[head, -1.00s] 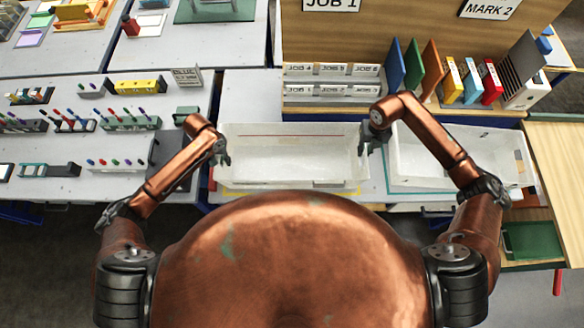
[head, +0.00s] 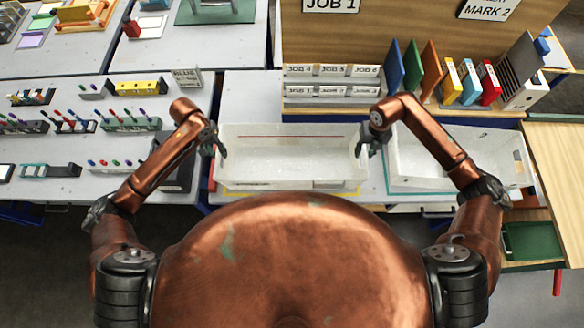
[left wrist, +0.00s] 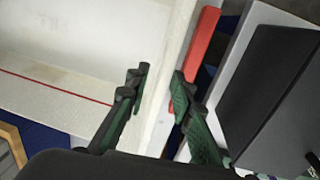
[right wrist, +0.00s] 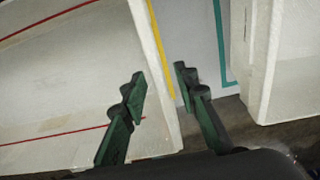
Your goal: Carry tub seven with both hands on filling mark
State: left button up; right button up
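A white, open, empty-looking tub (head: 290,165) with a red line inside stands on the table in front of me; no number on it is legible. My left gripper (head: 213,145) is at its left end, open. In the left wrist view its two fingertips (left wrist: 160,82) straddle the tub's end wall (left wrist: 160,115), with gaps showing. My right gripper (head: 369,143) is at the right end, open. In the right wrist view its fingertips (right wrist: 160,82) stand either side of that wall (right wrist: 152,60), apart from it.
A second white tub (head: 425,172) stands close on the right, inside a teal outline (right wrist: 219,45). A yellow outline (head: 300,190) shows around the first tub. A red bar (left wrist: 201,45) lies left of it. Label racks (head: 332,82) and binders (head: 472,82) stand behind.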

pick_arm(q)
jog(key=r, duration=0.3)
jog(key=shift+a+r, duration=0.2)
jog(key=shift+a, duration=0.05)
jog(key=shift+r, duration=0.1)
pick_arm(e)
jog(key=shift+r, duration=0.1)
notch_tip(320, 180, up, 12)
dwell(0.5)
